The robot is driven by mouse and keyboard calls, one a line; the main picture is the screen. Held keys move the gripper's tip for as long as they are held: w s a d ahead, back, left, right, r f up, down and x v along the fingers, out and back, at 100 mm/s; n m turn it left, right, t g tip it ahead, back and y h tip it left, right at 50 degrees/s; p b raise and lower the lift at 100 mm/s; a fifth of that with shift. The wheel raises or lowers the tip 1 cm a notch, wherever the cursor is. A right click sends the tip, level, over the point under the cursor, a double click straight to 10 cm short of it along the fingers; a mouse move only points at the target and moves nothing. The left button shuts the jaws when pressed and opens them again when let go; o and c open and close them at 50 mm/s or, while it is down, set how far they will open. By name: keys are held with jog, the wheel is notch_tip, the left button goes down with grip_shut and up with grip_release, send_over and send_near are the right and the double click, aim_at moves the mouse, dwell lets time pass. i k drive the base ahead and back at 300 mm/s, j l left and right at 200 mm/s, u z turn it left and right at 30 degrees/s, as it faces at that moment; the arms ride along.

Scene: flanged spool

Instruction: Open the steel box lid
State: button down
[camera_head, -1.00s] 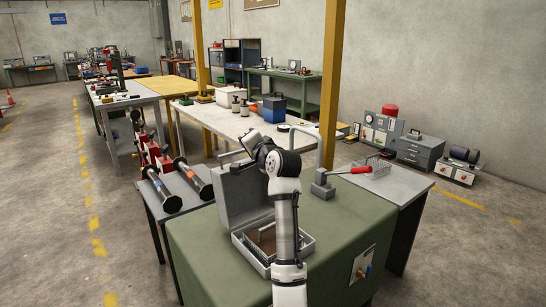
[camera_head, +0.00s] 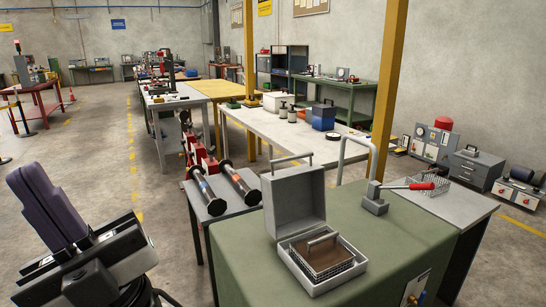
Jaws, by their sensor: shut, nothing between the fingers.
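The steel box (camera_head: 322,276) sits on the green-covered table (camera_head: 240,262). Its lid (camera_head: 293,200) stands upright at the back of the box, open, with a bar handle (camera_head: 290,158) at its top edge. Inside the box is a wire basket (camera_head: 321,258) with a brown content and its own handle. My gripper (camera_head: 32,178) is at the lower left, close to the camera. Its dark fingers are together and point up, with nothing held. It is well apart from the box and lid, left of the table.
A grey arbor-like tool with a red handle (camera_head: 421,186) and a tall grey pipe loop (camera_head: 340,160) stand right of the box. Two flanged spools (camera_head: 240,187) lie on a side table (camera_head: 222,206) to the left. Floor between my gripper and that table is free.

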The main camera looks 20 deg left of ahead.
aim_at(295, 199)
jog(key=i+j+u, duration=0.1)
jog(key=i+j, duration=0.3)
jog(key=j, duration=0.25)
jog(key=i+j, duration=0.4)
jog(key=j, duration=0.2)
jog(key=i+j+u, duration=0.15)
jog(key=i+j, duration=0.25)
jog(key=j, duration=0.25)
jog(key=i+j, duration=0.45)
jog(key=j+u, duration=0.05)
jog(key=j, duration=0.1)
